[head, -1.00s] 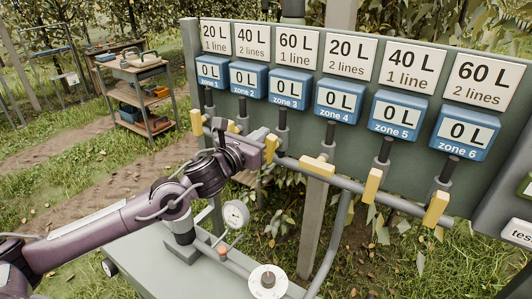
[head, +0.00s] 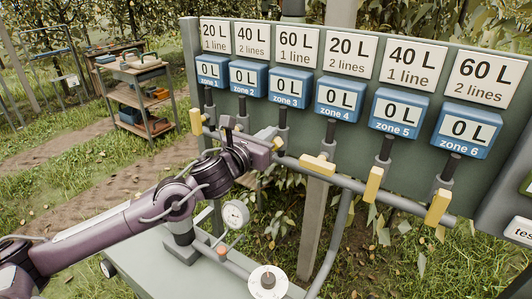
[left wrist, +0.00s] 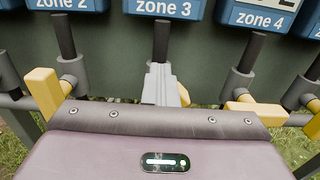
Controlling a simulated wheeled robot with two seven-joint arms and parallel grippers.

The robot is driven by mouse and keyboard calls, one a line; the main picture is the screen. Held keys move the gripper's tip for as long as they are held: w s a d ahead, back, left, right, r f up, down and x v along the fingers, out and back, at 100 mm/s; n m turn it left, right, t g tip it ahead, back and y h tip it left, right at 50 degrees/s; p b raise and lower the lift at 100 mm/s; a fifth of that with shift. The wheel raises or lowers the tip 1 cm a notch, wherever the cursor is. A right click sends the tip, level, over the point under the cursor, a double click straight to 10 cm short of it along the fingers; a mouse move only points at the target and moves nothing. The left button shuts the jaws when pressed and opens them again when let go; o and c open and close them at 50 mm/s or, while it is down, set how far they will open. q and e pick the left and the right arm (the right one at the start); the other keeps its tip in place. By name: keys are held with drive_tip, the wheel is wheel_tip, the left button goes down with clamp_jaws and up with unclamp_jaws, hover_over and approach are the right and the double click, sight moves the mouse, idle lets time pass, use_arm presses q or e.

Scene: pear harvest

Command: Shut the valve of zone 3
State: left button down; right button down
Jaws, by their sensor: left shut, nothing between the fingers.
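The zone 3 valve sits below the blue zone 3 display (head: 288,88). Its yellow handle (head: 277,143) shows only in part beside my left gripper (head: 268,146). In the left wrist view, a yellow sliver of this handle (left wrist: 184,95) shows right of my shut fingers (left wrist: 163,84), which hide the rest. The fingers are shut with nothing between them, at the valve below the zone 3 label. I cannot tell whether they touch the handle, or its exact angle. My right gripper is not in view.
Neighbouring yellow handles are close: zone 2 (left wrist: 45,94) on the left, and zone 4 (head: 318,165), lying sideways, on the right. Zone 5 (head: 374,184) and zone 6 (head: 438,207) handles stand lengthwise. A gauge (head: 235,213) stands below my left arm.

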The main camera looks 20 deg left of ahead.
use_arm(q)
drive_tip(key=shift+d+f, duration=0.1)
drive_tip(key=shift+d, duration=0.45)
drive_tip(key=shift+s+b, duration=0.1)
drive_tip(key=shift+b, duration=0.2)
drive_tip(key=shift+d+f+b, duration=0.3)
drive_tip(key=shift+d+b, duration=0.05)
drive_tip(key=shift+b, duration=0.1)
drive_tip(key=shift+d+f, duration=0.1)
drive_tip(key=shift+d, duration=0.25)
drive_tip(key=shift+b, duration=0.3)
